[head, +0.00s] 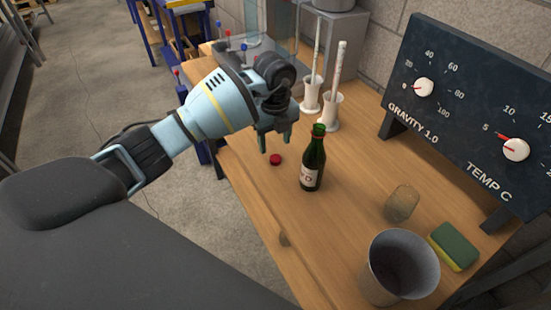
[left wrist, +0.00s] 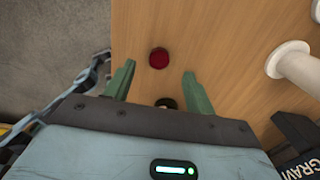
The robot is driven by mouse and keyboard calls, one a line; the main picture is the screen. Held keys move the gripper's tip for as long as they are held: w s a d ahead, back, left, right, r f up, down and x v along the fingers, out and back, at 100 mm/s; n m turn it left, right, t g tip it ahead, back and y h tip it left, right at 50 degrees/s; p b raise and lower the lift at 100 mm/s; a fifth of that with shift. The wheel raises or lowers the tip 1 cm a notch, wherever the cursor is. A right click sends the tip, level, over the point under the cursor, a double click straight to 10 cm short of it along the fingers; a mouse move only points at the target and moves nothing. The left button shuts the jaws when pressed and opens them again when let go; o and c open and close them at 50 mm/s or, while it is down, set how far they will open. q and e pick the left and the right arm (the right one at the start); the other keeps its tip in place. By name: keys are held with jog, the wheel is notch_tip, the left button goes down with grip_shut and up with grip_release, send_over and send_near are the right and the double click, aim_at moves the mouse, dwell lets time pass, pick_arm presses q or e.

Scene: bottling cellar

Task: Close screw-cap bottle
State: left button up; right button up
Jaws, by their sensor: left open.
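A dark green bottle (head: 314,160) with a pale label stands upright on the wooden table, its neck showing no red cap. A small round red cap (head: 275,160) lies on the table to the left of the bottle. My left gripper (head: 276,143) is open and empty above the table, over the cap's far side. In the left wrist view the cap (left wrist: 159,58) lies just beyond and between the green fingertips (left wrist: 158,72). A dark round thing, perhaps the bottle's top (left wrist: 166,103), shows partly between the fingers. My right gripper is not in view.
Two white cylinders on round bases (head: 331,108) stand behind the bottle. A dial panel (head: 470,100) stands at the back. The wooden table (head: 245,165) is clear around the cap.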

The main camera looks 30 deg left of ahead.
aim_at(275, 158)
pick_arm(q)
jog(key=shift+s+d+f, duration=0.1)
jog(key=shift+d+f, duration=0.05)
jog(key=shift+f, duration=2.45)
jog(key=c, duration=1)
